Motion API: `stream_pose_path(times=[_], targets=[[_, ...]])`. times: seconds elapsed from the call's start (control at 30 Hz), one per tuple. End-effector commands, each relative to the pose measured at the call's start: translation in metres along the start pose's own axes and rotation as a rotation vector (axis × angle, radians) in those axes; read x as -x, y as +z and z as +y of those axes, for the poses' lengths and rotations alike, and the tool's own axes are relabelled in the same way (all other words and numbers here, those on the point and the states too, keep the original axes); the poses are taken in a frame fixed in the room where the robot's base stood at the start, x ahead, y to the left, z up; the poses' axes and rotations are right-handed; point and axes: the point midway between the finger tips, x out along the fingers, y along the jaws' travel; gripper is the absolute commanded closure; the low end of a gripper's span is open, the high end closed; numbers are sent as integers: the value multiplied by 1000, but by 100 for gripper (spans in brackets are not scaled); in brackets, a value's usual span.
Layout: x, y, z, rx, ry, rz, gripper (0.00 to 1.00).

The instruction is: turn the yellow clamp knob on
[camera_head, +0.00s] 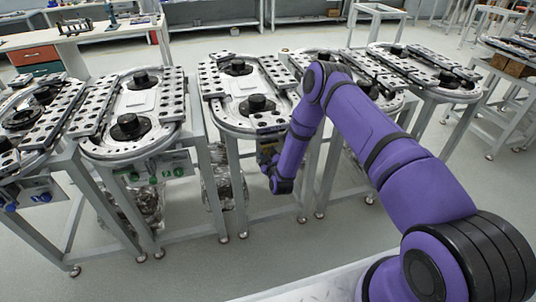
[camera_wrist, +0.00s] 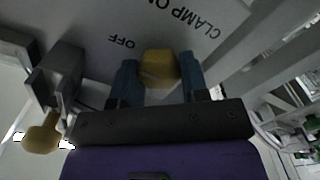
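The yellow clamp knob (camera_wrist: 160,67) sits on a pale panel (camera_wrist: 85,25) in the wrist view, with the printed words "OFF" and "CLAMP O…" beside it; the end of the second label is cut off. My gripper (camera_wrist: 160,75) has one blue finger on each side of the knob. The knob's pointing direction is not clear. In the head view, my purple wrist is at the front of the middle ring-track table (camera_head: 218,107), and my fingers are too small to make out.
A second yellow knob (camera_wrist: 42,137) on a grey bracket (camera_wrist: 62,75) is close to the left of my gripper. Table legs (camera_head: 235,185) stand below and around my wrist. Other ring-track tables (camera_head: 128,100) stand close on both sides. The floor in front is clear.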

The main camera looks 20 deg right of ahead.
Motion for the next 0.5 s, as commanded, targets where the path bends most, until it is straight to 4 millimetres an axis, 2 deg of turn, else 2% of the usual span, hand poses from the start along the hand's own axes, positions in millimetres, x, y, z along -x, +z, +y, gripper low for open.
stream_pose_path(times=[0.03,0.07,0.5], targets=[[0,0,0,0,0,0,77],[0,0,0,0,0,0,82],[0,0,0,-83,0,0,82]])
